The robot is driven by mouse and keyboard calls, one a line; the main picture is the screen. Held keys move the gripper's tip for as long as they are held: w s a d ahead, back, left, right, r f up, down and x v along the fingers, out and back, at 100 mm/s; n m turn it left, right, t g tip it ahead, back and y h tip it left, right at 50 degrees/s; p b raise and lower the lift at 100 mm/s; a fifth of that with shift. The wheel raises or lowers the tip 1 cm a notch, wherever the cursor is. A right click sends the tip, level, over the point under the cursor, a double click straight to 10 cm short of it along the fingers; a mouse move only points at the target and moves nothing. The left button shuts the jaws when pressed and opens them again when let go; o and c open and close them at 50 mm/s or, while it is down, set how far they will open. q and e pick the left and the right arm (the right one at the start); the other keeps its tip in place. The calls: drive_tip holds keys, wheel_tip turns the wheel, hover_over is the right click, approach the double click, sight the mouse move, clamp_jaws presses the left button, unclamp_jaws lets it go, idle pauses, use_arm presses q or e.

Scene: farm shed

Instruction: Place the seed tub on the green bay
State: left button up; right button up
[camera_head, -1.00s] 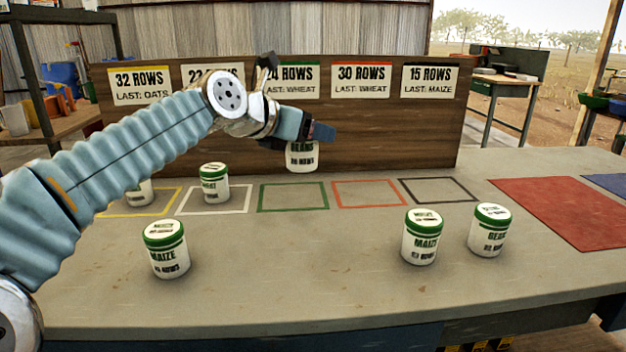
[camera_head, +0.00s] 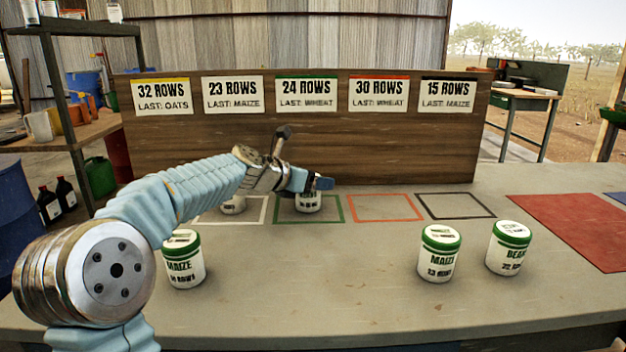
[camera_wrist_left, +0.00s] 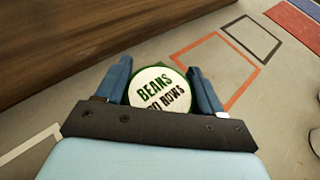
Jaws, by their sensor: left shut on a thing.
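My left gripper (camera_head: 310,184) is shut on a white seed tub (camera_head: 309,204) with a green lid; the gripper also shows in the left wrist view (camera_wrist_left: 160,76). The lid in the left wrist view reads BEANS (camera_wrist_left: 158,88), with a partly hidden number of rows. The tub is upright inside the outline of the green bay (camera_head: 343,211), below the 24 ROWS, LAST: WHEAT card (camera_head: 307,92). Its base looks at or very near the table; I cannot tell if it touches. My right gripper is not in view.
A tub (camera_head: 232,206) stands in the white bay (camera_head: 263,211), partly behind my arm. The red-orange bay (camera_head: 410,208) and black bay (camera_head: 455,205) are empty. Maize tubs (camera_head: 184,264) (camera_head: 440,256) and a beans tub (camera_head: 509,250) stand nearer. A wooden board (camera_head: 400,145) rises behind.

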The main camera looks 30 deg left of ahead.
use_arm(q)
drive_tip(key=o, duration=1.1)
drive_tip(key=shift+f, duration=0.1)
drive_tip(key=shift+o, duration=0.2)
drive_tip(key=shift+r, duration=0.2)
drive_tip(key=v, duration=1.2)
drive_tip(key=shift+b, duration=0.3)
drive_tip(key=shift+f, duration=0.1)
